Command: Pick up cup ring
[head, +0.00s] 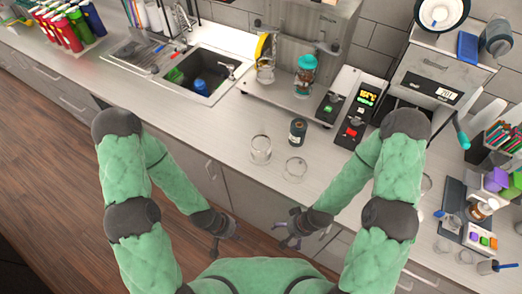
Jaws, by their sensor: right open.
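A low, clear round piece (295,168) that looks like the cup ring lies near the front edge of the counter. A clear cup (261,149) stands just left of it, apart from it. My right gripper (288,231) is open and empty, in front of the counter edge and below the ring in the picture. My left gripper (226,238) is also in front of the counter, to the left. Its fingers are too small to tell open or shut. Neither gripper touches the ring or the cup.
A dark jar (297,131) stands behind the ring. A black panel with a lit display (353,110) and a machine with a teal lever (461,131) stand to the right. A sink (201,76) is at the back left. The counter left of the cup is clear.

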